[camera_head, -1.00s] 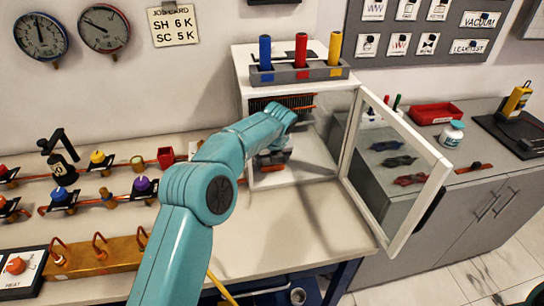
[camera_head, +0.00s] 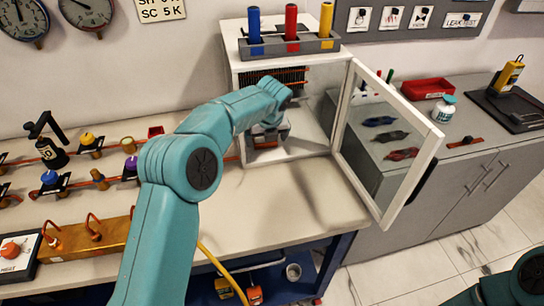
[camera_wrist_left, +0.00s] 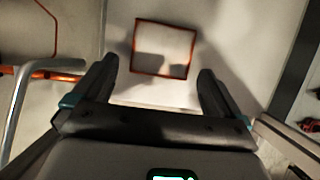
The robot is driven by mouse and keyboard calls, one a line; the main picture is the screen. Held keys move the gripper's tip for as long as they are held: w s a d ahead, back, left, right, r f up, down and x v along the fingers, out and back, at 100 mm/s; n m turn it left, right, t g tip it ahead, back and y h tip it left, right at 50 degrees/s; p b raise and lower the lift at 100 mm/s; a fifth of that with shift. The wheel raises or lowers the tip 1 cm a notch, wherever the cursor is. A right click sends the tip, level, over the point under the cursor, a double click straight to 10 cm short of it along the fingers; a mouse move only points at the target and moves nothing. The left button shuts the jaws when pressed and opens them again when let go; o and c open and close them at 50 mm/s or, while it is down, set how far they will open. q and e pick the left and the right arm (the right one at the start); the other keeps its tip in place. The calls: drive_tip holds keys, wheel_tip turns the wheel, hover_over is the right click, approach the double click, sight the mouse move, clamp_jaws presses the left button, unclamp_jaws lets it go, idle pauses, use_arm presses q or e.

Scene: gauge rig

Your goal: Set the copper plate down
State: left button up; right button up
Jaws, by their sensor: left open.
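My left gripper (camera_wrist_left: 158,72) is open, with its two dark fingers apart and nothing visibly held. In the left wrist view a copper-coloured square outline (camera_wrist_left: 163,74) lies on a pale surface between and beyond the fingertips. I cannot tell whether it is the copper plate's edge or a marking on the surface. In the head view my left arm reaches into the open front of a white cabinet (camera_head: 235,72), and the gripper (camera_head: 268,132) is mostly hidden there. No copper plate shows clearly in the head view. My right gripper is out of view.
The cabinet's glass door (camera_head: 437,145) stands open to the right. Blue, red and yellow cylinders stand in a grey rack (camera_head: 285,48) on top. Valves and a brass manifold (camera_head: 85,242) are on the left. The bench (camera_head: 270,215) before the cabinet is clear.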

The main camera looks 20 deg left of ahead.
use_arm(q)
drive_tip(key=s+d, duration=0.2)
drive_tip(key=s+d+b, duration=0.1)
drive_tip(key=s, duration=0.2)
drive_tip(key=s+d+b, duration=0.1)
drive_tip(key=s+d, duration=0.1)
drive_tip(key=s, duration=0.1)
drive_tip(key=shift+s+d, duration=0.2)
drive_tip(key=shift+d, duration=0.1)
drive_tip(key=shift+s+f, duration=0.1)
